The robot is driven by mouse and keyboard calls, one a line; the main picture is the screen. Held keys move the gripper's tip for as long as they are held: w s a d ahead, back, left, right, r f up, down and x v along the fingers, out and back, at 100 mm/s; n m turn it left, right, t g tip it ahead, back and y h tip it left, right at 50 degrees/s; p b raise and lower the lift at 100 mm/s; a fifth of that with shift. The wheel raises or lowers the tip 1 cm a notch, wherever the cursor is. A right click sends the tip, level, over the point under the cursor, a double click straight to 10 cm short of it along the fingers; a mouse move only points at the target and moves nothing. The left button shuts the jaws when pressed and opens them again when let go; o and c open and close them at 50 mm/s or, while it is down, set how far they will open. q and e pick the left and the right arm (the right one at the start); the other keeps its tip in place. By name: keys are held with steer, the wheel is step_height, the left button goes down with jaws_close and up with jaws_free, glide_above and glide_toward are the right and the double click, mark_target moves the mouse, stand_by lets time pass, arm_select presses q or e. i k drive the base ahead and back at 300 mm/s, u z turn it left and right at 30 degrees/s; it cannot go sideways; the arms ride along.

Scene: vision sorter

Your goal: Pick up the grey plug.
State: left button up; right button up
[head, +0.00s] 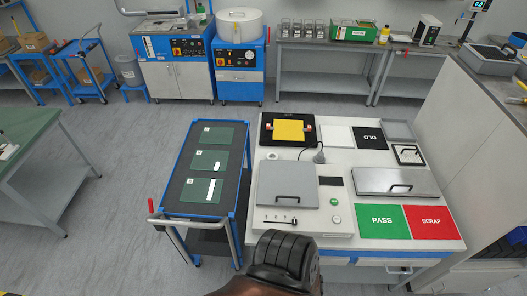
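A small grey plug-like piece (319,156) stands on the white workbench, just behind the right part of the grey-lidded box.
The grey-lidded box (287,184) stands in front of the plug, with a dark screen (331,181) to its right. A yellow block (289,130) on a black plate lies behind left. A silver lid (394,181), PASS mat (382,221) and SCRAP mat (432,222) lie right.

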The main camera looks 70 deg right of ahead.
mark_target(321, 156)
steer(key=u, duration=0.35)
steer(key=k, duration=2.4)
